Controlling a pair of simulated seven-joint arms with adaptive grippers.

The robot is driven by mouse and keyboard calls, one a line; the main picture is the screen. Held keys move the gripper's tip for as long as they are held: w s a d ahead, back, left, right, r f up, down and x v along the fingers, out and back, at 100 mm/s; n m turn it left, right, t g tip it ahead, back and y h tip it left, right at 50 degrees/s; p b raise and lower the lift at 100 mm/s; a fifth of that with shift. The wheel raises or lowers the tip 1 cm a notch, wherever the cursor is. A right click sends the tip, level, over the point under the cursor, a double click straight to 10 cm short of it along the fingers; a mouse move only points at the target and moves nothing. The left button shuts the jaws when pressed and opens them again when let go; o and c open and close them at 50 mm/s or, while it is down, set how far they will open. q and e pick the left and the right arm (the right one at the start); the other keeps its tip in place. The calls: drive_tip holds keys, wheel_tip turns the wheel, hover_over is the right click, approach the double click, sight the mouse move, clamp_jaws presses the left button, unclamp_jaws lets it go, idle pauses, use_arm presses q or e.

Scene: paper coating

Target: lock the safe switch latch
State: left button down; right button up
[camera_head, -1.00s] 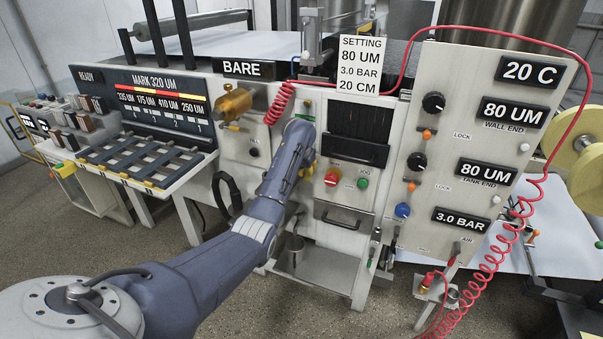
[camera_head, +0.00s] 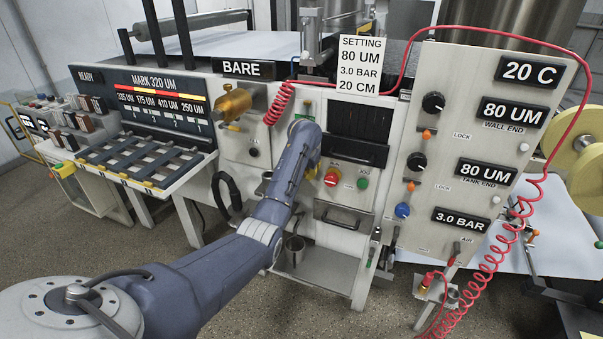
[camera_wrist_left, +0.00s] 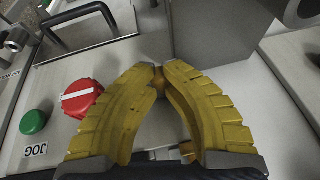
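My left gripper (camera_wrist_left: 162,70) shows in the left wrist view with two yellow ribbed fingers bent inward, their tips close together. A small brass-coloured knob (camera_wrist_left: 158,82) sits between the fingertips and appears pinched by them. I take it for the latch knob; its locked state cannot be told. Another small brass-coloured part (camera_wrist_left: 187,149) shows lower between the fingers. In the head view my left wrist covers this spot on the machine front, and only a bit of yellow finger (camera_head: 313,160) shows. My right gripper is in neither view.
A red button (camera_wrist_left: 82,98) and a green JOG button (camera_wrist_left: 34,122) lie left of the fingers in the wrist view. The dark guard window (camera_head: 358,124) is right of my wrist. A red coiled hose (camera_head: 276,105) hangs to its left. A drawer handle (camera_head: 340,217) is below.

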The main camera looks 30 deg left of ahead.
use_arm(q)
drive_tip(key=shift+w+d+f, duration=0.1)
drive_tip(key=shift+d+f, duration=0.05)
drive_tip(key=shift+d, duration=0.5)
drive_tip(key=shift+w+d+f, duration=0.1)
drive_tip(key=shift+d, duration=0.55)
